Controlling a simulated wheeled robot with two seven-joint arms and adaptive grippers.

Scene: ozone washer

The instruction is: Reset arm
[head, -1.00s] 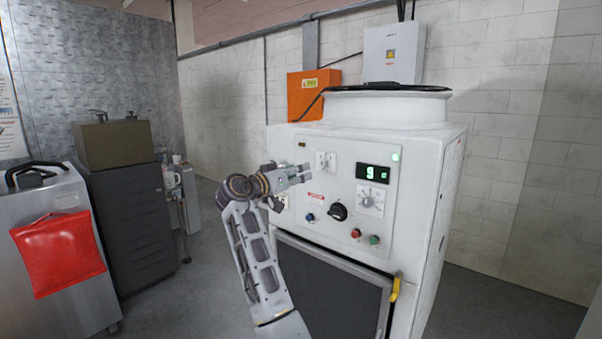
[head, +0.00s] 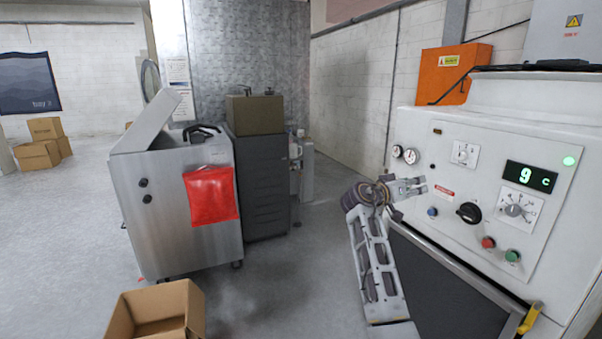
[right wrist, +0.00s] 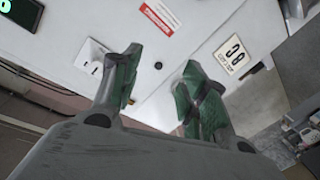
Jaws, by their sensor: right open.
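My right arm reaches up in front of the white washer (head: 460,125) in the head view. My right gripper (head: 420,187) is open and empty, beside the left part of the washer's control panel. In the right wrist view the two fingers of my right gripper (right wrist: 160,72) stand apart with nothing between them, and the white panel lies beyond them. I cannot tell the exact gap to the panel. The panel carries a green display (head: 530,177) reading 9 C, a black knob (head: 469,212), a dial (head: 514,207) and red and green buttons. My left gripper is out of view.
A metal cabinet (head: 165,220) with a raised lid and a red pouch (head: 211,195) stands left, beside a dark drawer unit (head: 262,190). An open cardboard box (head: 185,300) is on the floor at front. Clear floor lies between the drawers and my arm.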

